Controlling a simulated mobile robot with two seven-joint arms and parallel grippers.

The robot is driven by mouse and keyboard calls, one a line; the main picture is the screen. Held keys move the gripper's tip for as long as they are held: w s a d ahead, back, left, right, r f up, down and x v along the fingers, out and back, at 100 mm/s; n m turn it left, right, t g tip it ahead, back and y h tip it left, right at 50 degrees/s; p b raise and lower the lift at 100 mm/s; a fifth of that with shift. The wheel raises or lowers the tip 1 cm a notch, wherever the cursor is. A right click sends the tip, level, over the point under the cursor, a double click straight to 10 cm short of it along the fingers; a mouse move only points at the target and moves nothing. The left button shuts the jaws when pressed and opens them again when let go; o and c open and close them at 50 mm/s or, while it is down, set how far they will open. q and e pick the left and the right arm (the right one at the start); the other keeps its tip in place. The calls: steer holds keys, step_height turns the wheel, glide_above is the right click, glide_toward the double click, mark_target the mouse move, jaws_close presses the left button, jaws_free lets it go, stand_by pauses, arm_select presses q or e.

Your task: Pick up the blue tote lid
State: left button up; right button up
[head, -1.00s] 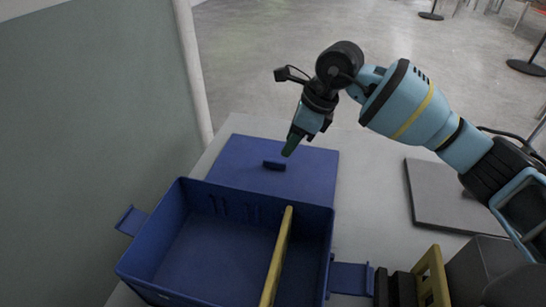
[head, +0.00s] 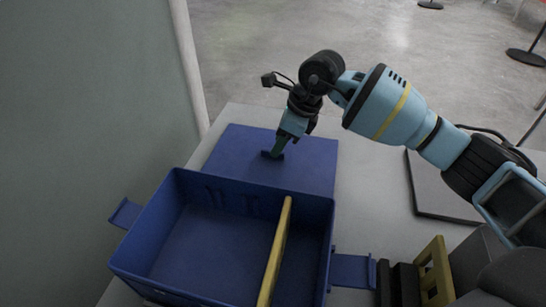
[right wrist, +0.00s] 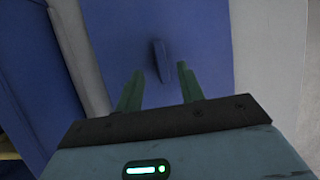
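The blue tote lid (head: 310,165) lies flat on the table behind the open blue tote (head: 322,215). A small raised handle (right wrist: 161,62) stands on the lid; in the head view my gripper partly covers it. My right gripper (head: 277,153) points down at the handle. In the right wrist view the two green fingers (right wrist: 160,84) are apart, with the handle between and just beyond their tips; contact cannot be told. The lid also shows in that view (right wrist: 205,45). My left gripper is not in view.
The tote has a yellow divider bar (head: 275,250) and side handles (head: 125,213). A grey flat panel (head: 432,190) lies on the right of the table (head: 375,185). A yellow and black object (head: 435,272) stands at the front right. A wall (head: 80,110) rises at the left.

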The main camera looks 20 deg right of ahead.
steer(key=shift+x, duration=1.5)
steer(key=shift+w+r, duration=0.1)
steer(key=shift+w, duration=0.1)
jaws_close()
